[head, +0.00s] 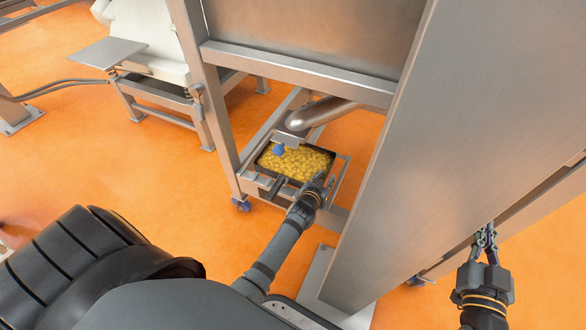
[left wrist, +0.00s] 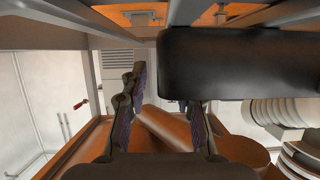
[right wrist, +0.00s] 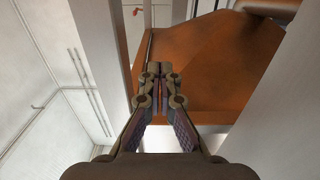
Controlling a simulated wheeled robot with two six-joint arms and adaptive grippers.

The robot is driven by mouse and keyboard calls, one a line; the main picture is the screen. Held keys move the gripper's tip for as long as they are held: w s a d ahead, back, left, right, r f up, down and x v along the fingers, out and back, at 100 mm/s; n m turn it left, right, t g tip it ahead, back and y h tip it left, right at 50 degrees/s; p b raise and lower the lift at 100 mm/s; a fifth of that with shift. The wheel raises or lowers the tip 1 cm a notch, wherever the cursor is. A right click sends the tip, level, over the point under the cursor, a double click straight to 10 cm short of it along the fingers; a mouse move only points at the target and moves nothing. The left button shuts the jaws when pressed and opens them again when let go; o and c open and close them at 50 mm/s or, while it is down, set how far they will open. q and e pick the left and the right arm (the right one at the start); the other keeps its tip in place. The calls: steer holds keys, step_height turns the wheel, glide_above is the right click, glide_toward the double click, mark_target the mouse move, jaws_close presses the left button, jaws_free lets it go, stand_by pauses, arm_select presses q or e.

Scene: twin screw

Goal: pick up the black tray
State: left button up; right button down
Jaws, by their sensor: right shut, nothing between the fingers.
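The black tray (head: 270,172), filled with yellow pieces (head: 305,161), sits low inside a metal frame in the head view. My left gripper (head: 320,180) is at the tray's near right corner.
A metal frame (head: 300,72) surrounds the tray, with a broad steel panel (head: 440,150) to its right. Open orange floor (head: 110,160) lies to the left.

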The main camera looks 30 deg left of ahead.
arm_select(q)
steer(key=shift+w+f+b, duration=0.35)
steer(key=shift+w+b, duration=0.15)
steer(key=shift+w, duration=0.1)
steer(key=shift+w+a+f, duration=0.1)
steer(key=shift+w, duration=0.3)
jaws_close()
arm_select(e)
step_height(320, 180, up, 15)
steer(key=s+t+y, duration=0.1)
steer(key=s+t, duration=0.1)
steer(key=t, duration=0.5)
steer(key=shift+s+n, duration=0.3)
steer(key=shift+n, duration=0.1)
steer(key=shift+a, duration=0.1)
